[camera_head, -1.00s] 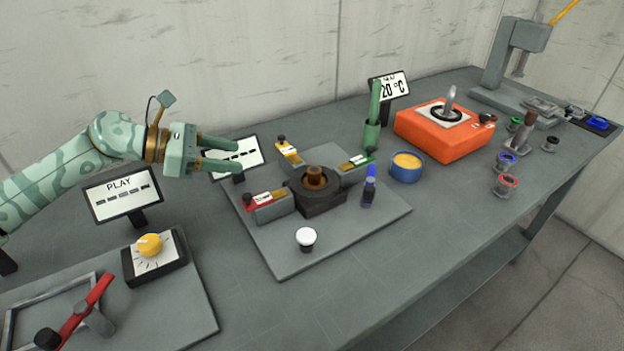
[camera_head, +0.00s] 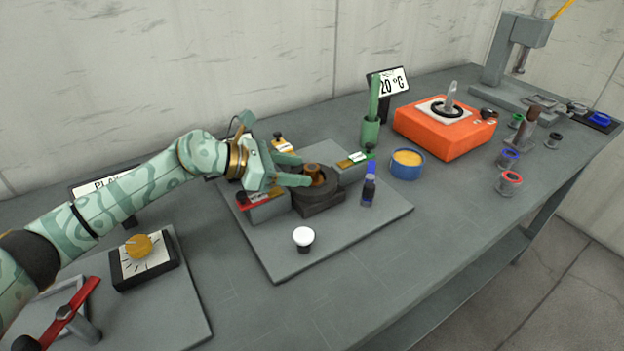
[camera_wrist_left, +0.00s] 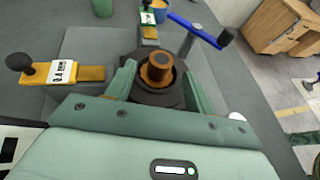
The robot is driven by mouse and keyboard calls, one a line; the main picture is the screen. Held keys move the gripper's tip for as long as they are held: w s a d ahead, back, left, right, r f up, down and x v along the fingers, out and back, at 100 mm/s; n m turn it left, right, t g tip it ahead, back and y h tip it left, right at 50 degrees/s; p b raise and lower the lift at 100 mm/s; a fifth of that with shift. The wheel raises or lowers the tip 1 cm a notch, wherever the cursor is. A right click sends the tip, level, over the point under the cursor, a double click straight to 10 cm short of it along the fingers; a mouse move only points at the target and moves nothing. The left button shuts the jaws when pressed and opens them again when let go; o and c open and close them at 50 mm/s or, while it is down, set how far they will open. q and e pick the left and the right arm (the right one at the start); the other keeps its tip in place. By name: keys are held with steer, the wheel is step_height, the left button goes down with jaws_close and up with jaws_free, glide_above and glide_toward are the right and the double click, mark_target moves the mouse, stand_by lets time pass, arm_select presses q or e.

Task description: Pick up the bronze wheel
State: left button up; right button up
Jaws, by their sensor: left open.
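The bronze wheel (camera_head: 314,172) sits in the dark round holder (camera_head: 325,196) at the middle of the grey plate. In the left wrist view the bronze wheel (camera_wrist_left: 158,68) stands upright in the dark ring, its top showing. My left gripper (camera_head: 298,168) is open, with its fingers reaching in from the left to either side of the wheel. In the left wrist view the fingers (camera_wrist_left: 160,85) flank the wheel and holder, and I cannot tell whether they touch. My right gripper is not in view.
Clamps with red (camera_head: 262,200), yellow (camera_head: 284,145) and green (camera_head: 354,160) handles surround the holder. A white-topped knob (camera_head: 303,237) stands in front, a blue-handled piece (camera_head: 369,185) to the right. An orange box (camera_head: 445,133) and a blue tin (camera_head: 406,164) stand farther right.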

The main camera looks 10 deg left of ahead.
arm_select(q)
steer(key=shift+x, duration=0.85)
steer(key=shift+a, duration=0.1)
jaws_close()
steer(key=shift+r, duration=0.1)
